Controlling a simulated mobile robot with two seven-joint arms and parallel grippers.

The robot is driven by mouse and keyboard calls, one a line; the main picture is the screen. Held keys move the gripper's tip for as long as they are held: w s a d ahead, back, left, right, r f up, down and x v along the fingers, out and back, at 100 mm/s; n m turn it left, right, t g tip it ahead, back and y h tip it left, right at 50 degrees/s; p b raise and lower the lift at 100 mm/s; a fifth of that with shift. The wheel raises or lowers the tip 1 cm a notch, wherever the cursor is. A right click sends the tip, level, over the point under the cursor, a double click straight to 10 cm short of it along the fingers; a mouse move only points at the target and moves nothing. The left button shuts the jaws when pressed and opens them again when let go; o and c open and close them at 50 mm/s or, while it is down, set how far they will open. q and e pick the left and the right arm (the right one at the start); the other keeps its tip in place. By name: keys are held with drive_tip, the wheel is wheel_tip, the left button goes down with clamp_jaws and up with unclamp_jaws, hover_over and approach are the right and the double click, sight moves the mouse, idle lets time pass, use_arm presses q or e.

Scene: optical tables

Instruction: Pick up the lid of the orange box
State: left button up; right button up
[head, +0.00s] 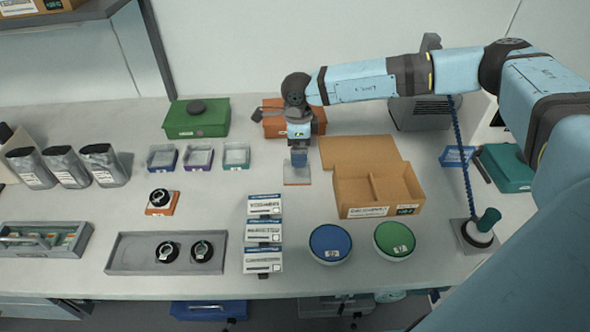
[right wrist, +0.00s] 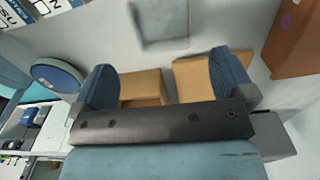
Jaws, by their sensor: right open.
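The orange box (head: 312,122) stands at the back of the table, behind my right wrist. Its middle is hidden by the arm in the head view; a dark grey piece (head: 258,113) shows at its left end. I cannot tell where its lid ends. An orange-brown side, likely this box (right wrist: 295,40), shows at the upper right of the right wrist view. My right gripper (head: 299,159) points down in front of the box, over a small orange-edged tray (head: 297,182). Its blue fingers (right wrist: 163,82) are apart with nothing held. My left gripper is out of view.
An open cardboard box (head: 378,190) stands right of the gripper. A green box (head: 197,118) with a dark knob is at the back left. Small trays (head: 199,158) are to the left. White cartons (head: 263,232) and round blue and green containers (head: 331,243) stand in front.

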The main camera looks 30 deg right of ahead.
sight(297, 172)
drive_tip(key=f, duration=0.8)
drive_tip(key=shift+w+f+p, duration=0.2)
drive_tip(key=shift+f+p, duration=0.15)
drive_tip(key=shift+p, duration=0.05)
drive_tip(key=c, duration=0.8)
